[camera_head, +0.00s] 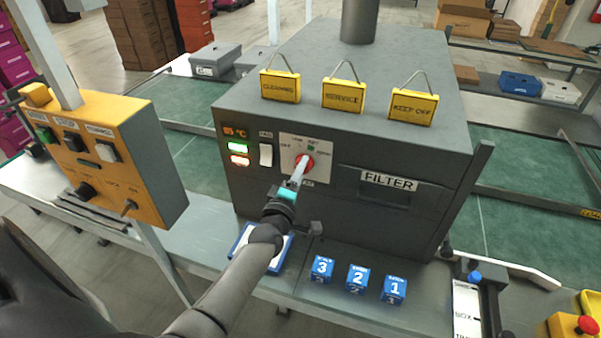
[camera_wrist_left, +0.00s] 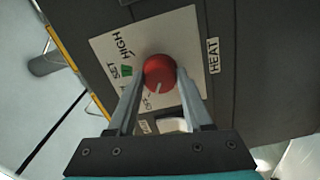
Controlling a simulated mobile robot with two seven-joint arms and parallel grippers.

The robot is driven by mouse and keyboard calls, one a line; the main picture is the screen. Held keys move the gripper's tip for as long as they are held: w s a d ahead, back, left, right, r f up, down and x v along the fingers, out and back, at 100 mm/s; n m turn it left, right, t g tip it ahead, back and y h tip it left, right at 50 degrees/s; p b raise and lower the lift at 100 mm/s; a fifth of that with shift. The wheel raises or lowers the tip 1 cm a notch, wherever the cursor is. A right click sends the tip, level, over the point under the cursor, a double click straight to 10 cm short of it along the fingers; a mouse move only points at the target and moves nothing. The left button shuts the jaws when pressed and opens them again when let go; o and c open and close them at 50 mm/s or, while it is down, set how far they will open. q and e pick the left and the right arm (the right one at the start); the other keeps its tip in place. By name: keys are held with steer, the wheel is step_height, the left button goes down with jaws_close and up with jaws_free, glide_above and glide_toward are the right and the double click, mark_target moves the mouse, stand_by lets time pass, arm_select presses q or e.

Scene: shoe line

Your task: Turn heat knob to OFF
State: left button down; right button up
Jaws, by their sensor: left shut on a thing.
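The red heat knob (camera_head: 305,162) sits on a pale dial plate on the front of the grey machine (camera_head: 300,100). My left gripper (camera_head: 298,174) reaches it from the front and is shut on it. In the left wrist view the round knob (camera_wrist_left: 159,70) lies between the two fingertips of my left gripper (camera_wrist_left: 162,76). Its white pointer line points downward and slightly left, toward small lettering partly hidden near the left finger. The green mark (camera_wrist_left: 126,70) by SET, the word HIGH and the HEAT label (camera_wrist_left: 213,56) are visible. My right gripper is not in view.
A white rocker switch (camera_head: 265,155) and lit indicators (camera_head: 238,154) are left of the dial. The FILTER drawer (camera_head: 385,190) is at its right. Numbered blue blocks (camera_head: 357,277) stand on the bench below. An orange control box (camera_head: 110,150) stands at the left.

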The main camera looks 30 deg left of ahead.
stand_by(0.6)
arm_select(q)
steer(key=shift+c, duration=1.5)
jaws_free()
steer(key=shift+s, duration=0.1)
steer(key=v, duration=1.5)
steer(key=s+d+f+m+g+h+b, duration=0.2)
steer(key=s+d+f+m+g, duration=0.15)
steer(key=f, duration=0.85)
steer(key=s+d+f+m+g+h+b, duration=0.1)
steer(key=s+d+f+m+g+b, duration=0.2)
steer(key=f, duration=0.8)
steer(key=s+d+f+m+g+h+b, duration=0.2)
steer(key=s+f+m, duration=0.25)
steer(key=f, duration=0.75)
steer(key=s+f+m+g+b, duration=0.6)
steer(key=s+f+m+g, duration=0.2)
steer(key=s+f, duration=1)
steer(key=s+m, duration=0.2)
steer(key=s, duration=0.2)
steer(key=shift+s+d+f+y, duration=0.25)
steer(key=shift+d+f+y, duration=0.05)
steer(key=shift+f, duration=0.1)
